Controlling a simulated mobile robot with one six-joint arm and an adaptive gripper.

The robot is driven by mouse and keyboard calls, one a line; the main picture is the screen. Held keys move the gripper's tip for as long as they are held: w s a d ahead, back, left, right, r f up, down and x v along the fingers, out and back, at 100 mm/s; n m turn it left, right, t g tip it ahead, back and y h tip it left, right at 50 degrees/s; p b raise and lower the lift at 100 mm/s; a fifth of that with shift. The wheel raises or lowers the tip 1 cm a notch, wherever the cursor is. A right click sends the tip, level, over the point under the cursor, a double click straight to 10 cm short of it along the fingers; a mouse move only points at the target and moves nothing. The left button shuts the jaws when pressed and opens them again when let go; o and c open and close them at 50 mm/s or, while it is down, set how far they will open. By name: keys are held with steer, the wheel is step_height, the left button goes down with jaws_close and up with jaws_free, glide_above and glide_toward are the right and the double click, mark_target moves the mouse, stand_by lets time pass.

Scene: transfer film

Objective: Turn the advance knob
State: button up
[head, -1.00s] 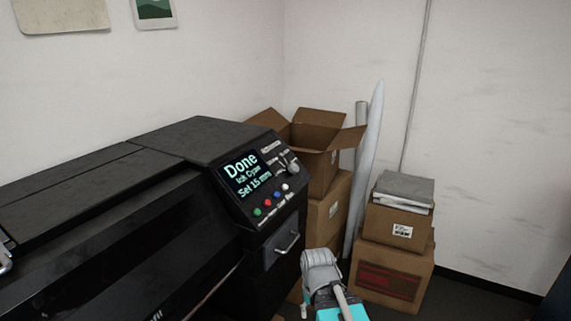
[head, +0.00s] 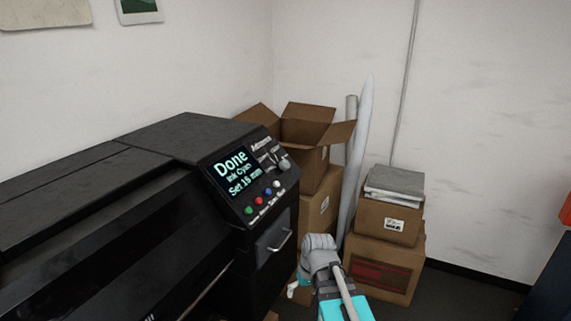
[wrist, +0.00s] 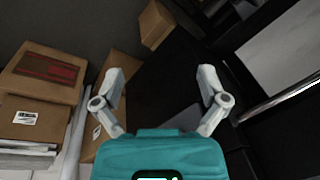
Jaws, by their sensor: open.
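The black printer (head: 150,180) fills the left of the head view. In the head view my arm is low, to the right of the printer and below the panel, apart from the knob.
An open cardboard box (head: 305,140) stands on another box behind the panel, with white rolls (head: 362,150) beside it. Stacked boxes (head: 385,262) stand to the right, near the wall. A drawer handle (head: 281,241) sticks out below the panel. Floor is clear at lower right.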

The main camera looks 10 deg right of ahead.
steer(key=w+a+r+n+t+y+p, duration=0.1)
steer(key=w+r+n+t+y, duration=0.3)
steer(key=w, duration=0.7)
steer(key=n+t+y+p, duration=0.2)
steer(key=t+y, duration=0.5)
steer(key=t, duration=0.1)
glide_toward(287, 164)
steer(key=v, duration=0.3)
steer(key=shift+s+a+r, duration=0.1)
steer(key=shift+s, duration=0.1)
steer(key=shift+w+a, duration=0.1)
steer(key=x, duration=1.3)
steer(key=shift+w, duration=0.3)
